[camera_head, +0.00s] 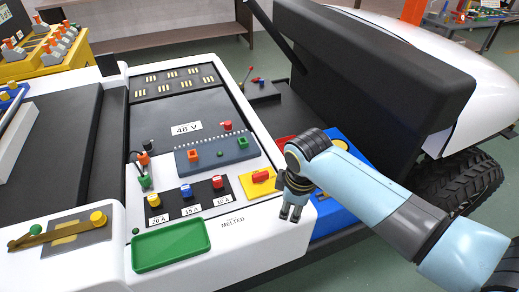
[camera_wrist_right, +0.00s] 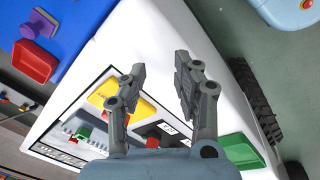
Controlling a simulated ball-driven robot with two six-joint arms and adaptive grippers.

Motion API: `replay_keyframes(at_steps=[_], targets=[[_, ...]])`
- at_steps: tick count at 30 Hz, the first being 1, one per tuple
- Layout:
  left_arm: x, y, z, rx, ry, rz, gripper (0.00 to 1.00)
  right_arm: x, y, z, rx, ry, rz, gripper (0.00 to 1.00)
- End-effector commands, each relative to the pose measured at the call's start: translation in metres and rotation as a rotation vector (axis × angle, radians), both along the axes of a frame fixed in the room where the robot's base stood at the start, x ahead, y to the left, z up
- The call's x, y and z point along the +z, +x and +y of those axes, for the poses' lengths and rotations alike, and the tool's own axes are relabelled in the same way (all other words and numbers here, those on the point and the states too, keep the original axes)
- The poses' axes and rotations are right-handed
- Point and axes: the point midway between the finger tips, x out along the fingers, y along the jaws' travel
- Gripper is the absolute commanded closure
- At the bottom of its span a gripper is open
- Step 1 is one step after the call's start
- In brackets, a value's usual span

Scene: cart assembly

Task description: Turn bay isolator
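A red handle (camera_head: 261,177) sits on a small yellow plate (camera_head: 251,187) at the right side of the white cart's panel; it looks like the bay isolator. In the right wrist view the yellow plate (camera_wrist_right: 103,92) lies behind my left-hand finger, which partly hides it and the red handle. My right gripper (camera_head: 291,214) points down beside the plate, to its right and nearer the cart's edge, apart from the handle. It also shows in the right wrist view (camera_wrist_right: 160,66), with its fingers spread and nothing between them. My left gripper is in neither view.
Red, blue and yellow fuses stand by a black label strip (camera_head: 204,204) left of the plate. A green tray (camera_head: 171,246) lies in front. A dark block with orange and red parts (camera_head: 216,155) sits behind. Blue bodywork (camera_head: 331,211) lies right of the panel.

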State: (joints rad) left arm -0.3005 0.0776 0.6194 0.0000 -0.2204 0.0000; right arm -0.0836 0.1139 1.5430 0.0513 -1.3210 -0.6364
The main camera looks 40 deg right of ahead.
Motion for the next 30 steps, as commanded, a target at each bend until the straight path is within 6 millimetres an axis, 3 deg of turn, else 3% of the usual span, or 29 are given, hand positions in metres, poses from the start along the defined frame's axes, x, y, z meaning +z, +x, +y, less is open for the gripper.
replay_keyframes(at_steps=[5,9,13,20,30], targets=[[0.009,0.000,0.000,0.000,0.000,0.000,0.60,0.017,0.048,-0.004,0.206,-0.011,0.049,0.69],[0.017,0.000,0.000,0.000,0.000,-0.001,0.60,0.042,0.095,-0.006,0.436,-0.007,0.102,0.69],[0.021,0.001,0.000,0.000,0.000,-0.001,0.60,0.063,0.124,-0.006,0.611,0.006,0.138,0.69],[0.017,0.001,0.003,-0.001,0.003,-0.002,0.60,0.066,0.134,-0.006,0.693,0.013,0.153,0.69],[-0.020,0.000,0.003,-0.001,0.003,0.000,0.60,0.031,0.134,-0.006,0.690,0.012,0.151,0.69]])
